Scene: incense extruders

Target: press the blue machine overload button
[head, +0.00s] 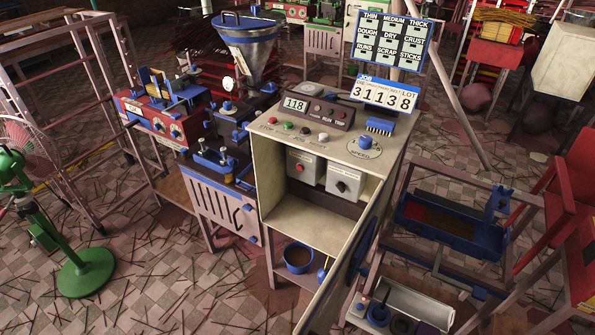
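The blue machine stands in the middle, with a steel hopper (247,45) and a cream control cabinet (266,172). The cabinet's door (343,270) hangs open toward the lower right. Inside are two grey boxes. The left box (312,176) has a small red button (299,167) on its face; the right box (352,181) has a black knob (341,186). No overload label is readable on either. The sloped top carries a row of coloured buttons, including a green one (287,126), and a blue speed knob (365,143). Neither gripper is in view.
A green fan (86,270) stands at left. A red machine (160,118) is behind the cabinet's left side. A frame with a blue tray (450,222) and a red chair (570,190) stand at right. Thin sticks litter the tiled floor; the front left floor is otherwise fairly clear.

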